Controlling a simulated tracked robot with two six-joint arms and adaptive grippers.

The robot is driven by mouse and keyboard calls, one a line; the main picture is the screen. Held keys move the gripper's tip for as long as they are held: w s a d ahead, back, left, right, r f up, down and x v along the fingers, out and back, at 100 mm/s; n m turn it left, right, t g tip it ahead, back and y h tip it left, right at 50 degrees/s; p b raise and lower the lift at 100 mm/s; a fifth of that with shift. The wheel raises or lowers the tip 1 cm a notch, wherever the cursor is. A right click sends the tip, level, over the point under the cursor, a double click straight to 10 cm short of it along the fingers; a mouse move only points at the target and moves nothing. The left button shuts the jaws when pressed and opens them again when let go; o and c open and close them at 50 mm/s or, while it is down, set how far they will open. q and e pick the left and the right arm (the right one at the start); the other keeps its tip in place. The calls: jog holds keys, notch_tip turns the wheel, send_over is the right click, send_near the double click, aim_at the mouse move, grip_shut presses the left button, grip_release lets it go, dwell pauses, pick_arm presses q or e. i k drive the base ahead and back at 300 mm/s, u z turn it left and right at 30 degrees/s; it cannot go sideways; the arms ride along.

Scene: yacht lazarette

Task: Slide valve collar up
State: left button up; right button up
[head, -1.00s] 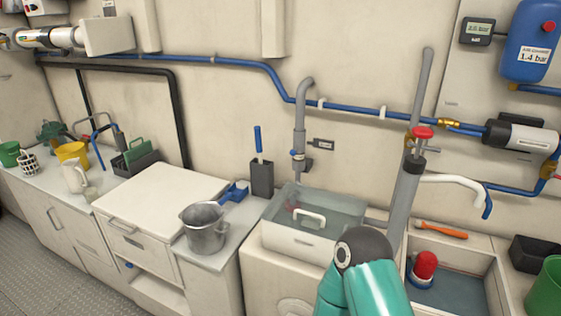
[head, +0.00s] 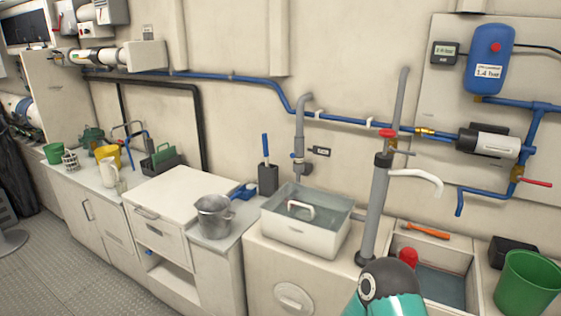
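A grey downpipe (head: 300,125) with a curved top stands against the wall behind a pale bin. A grey upright pump (head: 376,205) with a red handle (head: 387,133) and a white spout (head: 418,180) stands further right. Neither of my grippers is in view; only a teal and black part of my arm shows at the bottom edge.
The pale bin (head: 325,240) with a white handle stands in front of the downpipe. A metal pot (head: 213,218) and a dark holder (head: 268,179) are to its left. A sink (head: 440,286), a red object (head: 408,257) and a green bucket (head: 527,283) are to the right.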

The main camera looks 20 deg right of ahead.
aim_at(299, 143)
jog(key=z, duration=0.2)
jog(key=i, duration=0.9)
jog(key=u, duration=0.1)
